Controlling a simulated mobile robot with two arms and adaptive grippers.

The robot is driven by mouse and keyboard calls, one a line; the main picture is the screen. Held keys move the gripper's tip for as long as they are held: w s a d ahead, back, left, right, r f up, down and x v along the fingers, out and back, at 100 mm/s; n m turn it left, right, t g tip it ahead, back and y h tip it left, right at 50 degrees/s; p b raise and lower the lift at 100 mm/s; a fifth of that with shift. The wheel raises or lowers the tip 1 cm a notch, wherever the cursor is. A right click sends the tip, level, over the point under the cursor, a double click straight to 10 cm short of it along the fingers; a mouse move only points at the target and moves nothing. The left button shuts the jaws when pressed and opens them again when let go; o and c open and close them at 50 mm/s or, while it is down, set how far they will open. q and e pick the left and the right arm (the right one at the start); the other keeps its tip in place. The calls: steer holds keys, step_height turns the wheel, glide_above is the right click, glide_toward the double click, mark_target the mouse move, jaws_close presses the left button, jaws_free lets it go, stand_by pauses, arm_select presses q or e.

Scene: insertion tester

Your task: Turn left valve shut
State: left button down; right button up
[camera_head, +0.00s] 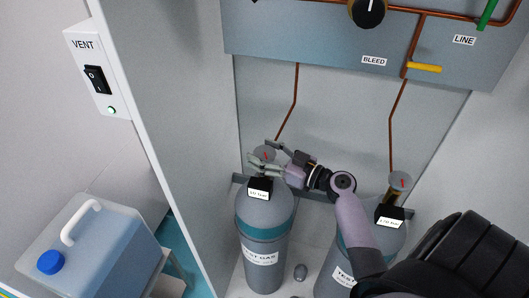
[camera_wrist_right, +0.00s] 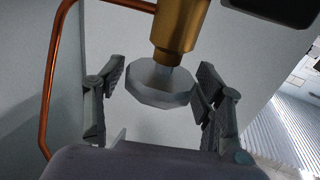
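The left valve is a grey faceted knob (camera_head: 264,153) on top of the left gas cylinder (camera_head: 264,215), and my right gripper partly covers it in the head view. In the right wrist view the knob (camera_wrist_right: 158,88) sits below a brass valve body (camera_wrist_right: 180,25). My right gripper (camera_head: 262,160) is at the knob, with one finger on each side of it. In the wrist view the fingers (camera_wrist_right: 161,78) are spread. A gap shows at the left finger; the right finger is very close, and I cannot tell if it touches. My left gripper is not in view.
A second cylinder (camera_head: 345,262) with its own knob (camera_head: 400,181) stands to the right, partly behind my right arm. Copper pipes (camera_head: 296,95) run up to the panel (camera_head: 300,45). A cabinet wall (camera_head: 165,130) stands left, with a blue-capped canister (camera_head: 90,245) beyond it.

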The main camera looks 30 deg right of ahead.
steer(key=c, duration=0.8)
steer(key=shift+f+m+t+h+b, duration=0.15)
steer(key=shift+m+t+h+b, duration=0.35)
steer(key=shift+m+h, duration=0.4)
steer(key=shift+c, duration=0.2)
steer(key=h, duration=0.1)
steer(key=m+h, duration=0.1)
steer(key=h, duration=0.1)
steer(key=shift+a+r+m, duration=0.1)
steer(key=shift+r+m, duration=0.1)
steer(key=shift+m, duration=0.1)
steer(key=m+h+p, duration=0.2)
steer(key=h, duration=0.1)
steer(key=shift+h+p, duration=0.35)
steer(key=shift+h, duration=0.05)
steer(key=o, duration=1.2)
